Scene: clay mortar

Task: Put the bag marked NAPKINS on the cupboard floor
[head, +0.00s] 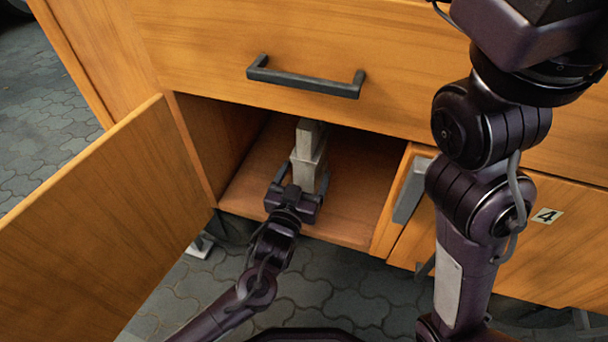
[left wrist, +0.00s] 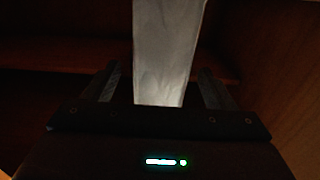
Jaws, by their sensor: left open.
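A pale grey bag (head: 309,142) stands upright inside the open cupboard, with its lower end hidden behind my left gripper. No lettering can be read on it. My left gripper (head: 303,178) reaches in at the cupboard's front, with its fingers open on either side of the bag. In the left wrist view the bag (left wrist: 168,50) rises between the two fingers, with a dark gap on each side. The cupboard floor (head: 350,205) is bare brown wood around the bag. Whether the bag's base rests on it is hidden. My right gripper is out of view.
The cupboard door (head: 100,235) stands open on the left. A drawer front with a dark handle (head: 305,83) is just above the opening. A closed door marked 4 (head: 547,215) is to the right. The cupboard floor is free on the right of the bag.

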